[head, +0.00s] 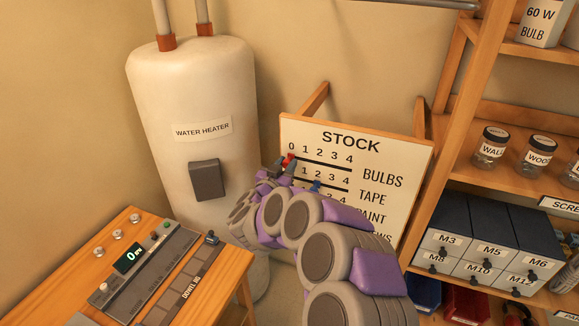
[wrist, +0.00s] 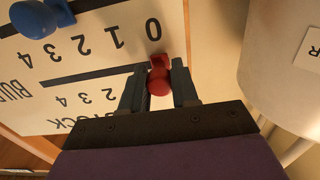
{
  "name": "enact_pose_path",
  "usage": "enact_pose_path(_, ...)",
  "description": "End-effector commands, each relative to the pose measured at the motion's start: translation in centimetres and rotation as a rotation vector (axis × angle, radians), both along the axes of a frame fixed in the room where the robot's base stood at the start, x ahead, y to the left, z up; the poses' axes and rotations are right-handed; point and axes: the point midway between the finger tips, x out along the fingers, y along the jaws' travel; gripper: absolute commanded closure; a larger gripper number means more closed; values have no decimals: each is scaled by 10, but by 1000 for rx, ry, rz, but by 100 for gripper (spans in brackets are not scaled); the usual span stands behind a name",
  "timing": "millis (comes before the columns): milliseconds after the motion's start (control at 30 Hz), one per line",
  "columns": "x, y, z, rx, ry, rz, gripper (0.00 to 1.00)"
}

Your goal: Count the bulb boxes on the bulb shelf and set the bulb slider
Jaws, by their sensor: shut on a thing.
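The STOCK board (head: 388,150) stands tilted in the middle of the head view, with BULBS as its top row, marked 0 to 4. The red bulb slider (head: 288,160) is at the left, 0 end of that row. In the wrist view, which shows the board upside down, my gripper (wrist: 159,84) is shut on the red slider's knob (wrist: 158,80). My gripper (head: 278,168) is small and partly covered in the head view. A bulb box (head: 543,24) marked 60 W BULB stands on the upper right shelf. The picture edge cuts off that shelf, so its full contents are hidden.
A blue slider (head: 315,186) sits on the TAPE row; my arm covers the lower rows. A water heater (head: 192,100) stands left of the board. A bench (head: 222,272) with a scale is at lower left. Jars (head: 491,146) and drawers (head: 444,242) fill the right shelving.

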Motion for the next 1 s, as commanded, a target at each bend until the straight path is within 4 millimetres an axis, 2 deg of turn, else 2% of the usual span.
enact_pose_path(1000, -11, -34, 1, 1, 0, -1, 83)
